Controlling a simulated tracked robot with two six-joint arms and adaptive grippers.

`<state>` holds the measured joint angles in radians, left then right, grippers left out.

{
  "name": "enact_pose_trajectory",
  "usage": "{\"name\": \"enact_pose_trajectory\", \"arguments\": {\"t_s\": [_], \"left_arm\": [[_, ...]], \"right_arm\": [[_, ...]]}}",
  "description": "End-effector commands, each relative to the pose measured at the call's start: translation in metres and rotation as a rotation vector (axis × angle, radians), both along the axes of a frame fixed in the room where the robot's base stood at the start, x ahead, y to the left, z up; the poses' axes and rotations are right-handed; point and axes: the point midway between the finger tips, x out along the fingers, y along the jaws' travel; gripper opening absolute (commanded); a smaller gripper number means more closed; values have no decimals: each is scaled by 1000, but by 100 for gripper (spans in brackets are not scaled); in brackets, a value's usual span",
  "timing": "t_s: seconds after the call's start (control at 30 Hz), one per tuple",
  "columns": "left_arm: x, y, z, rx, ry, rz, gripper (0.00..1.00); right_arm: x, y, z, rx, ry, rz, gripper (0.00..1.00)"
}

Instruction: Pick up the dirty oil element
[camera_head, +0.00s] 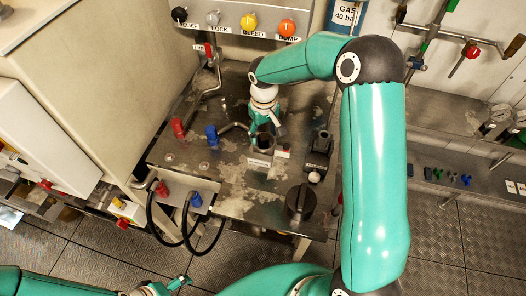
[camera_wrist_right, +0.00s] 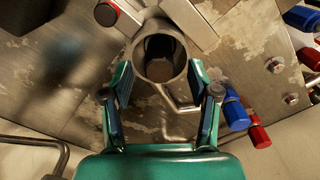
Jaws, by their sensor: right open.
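A grey metal cylinder (camera_wrist_right: 160,50) stands open-topped in the right wrist view, with a dark brown thing (camera_wrist_right: 160,46) inside it. This may be the dirty oil element; I cannot tell for sure. In the head view the cylinder (camera_head: 263,143) stands on the bench, partly hidden by my right gripper (camera_head: 265,127). That gripper points down at it. In the wrist view my right gripper (camera_wrist_right: 160,82) is open, one finger on each side of the cylinder; contact is unclear. My left gripper (camera_head: 178,284) is at the bottom left, off the bench; its jaws are too small to read.
The metal bench (camera_head: 240,206) carries a black fitting (camera_head: 320,147), a dark round knob (camera_head: 300,199) and red (camera_head: 178,127) and blue (camera_head: 211,134) pipe ends. A valve panel (camera_head: 232,18) stands behind. Black hoses (camera_head: 184,228) loop off the front.

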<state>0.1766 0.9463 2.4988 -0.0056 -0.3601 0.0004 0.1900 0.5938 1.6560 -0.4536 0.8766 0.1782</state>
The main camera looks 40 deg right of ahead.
Motion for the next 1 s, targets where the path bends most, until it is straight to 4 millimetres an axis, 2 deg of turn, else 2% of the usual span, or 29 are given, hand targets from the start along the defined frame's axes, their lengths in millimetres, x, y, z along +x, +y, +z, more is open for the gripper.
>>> {"name": "enact_pose_trajectory", "arguments": {"t_s": [0.1, 0.33, 0.7, 1.0], "left_arm": [[0, 0, 2, 0, 0, 0, 100], [0, 0, 2, 0, 0, 0, 100], [0, 0, 2, 0, 0, 0, 100], [0, 0, 1, 0, 0, 0, 100]], "right_arm": [[0, 0, -9, 0, 0, -1, 60], [0, -1, -11, 0, -2, -2, 60], [-1, -1, -10, 0, -1, -2, 0], [0, -1, -9, 0, -2, -3, 0]]}}
